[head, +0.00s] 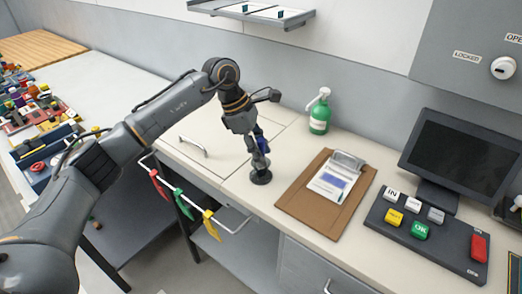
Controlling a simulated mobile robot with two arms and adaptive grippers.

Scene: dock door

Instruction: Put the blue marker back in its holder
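My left gripper (258,158) points down over the counter, near its front edge. The blue marker (263,144) shows as a small blue patch at the fingers, which appear closed around it. The small round black holder (261,178) stands on the counter directly below the fingers. The fingers hide most of the marker, and I cannot tell whether its lower end is inside the holder or just above it. My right gripper is not in view.
A green pump bottle (319,118) stands behind, to the right. A brown clipboard (307,210) lies right of the holder, then a keypad (425,238) and a monitor (467,150). Coloured tags (179,203) hang on a rail in front. The counter left of the holder is clear.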

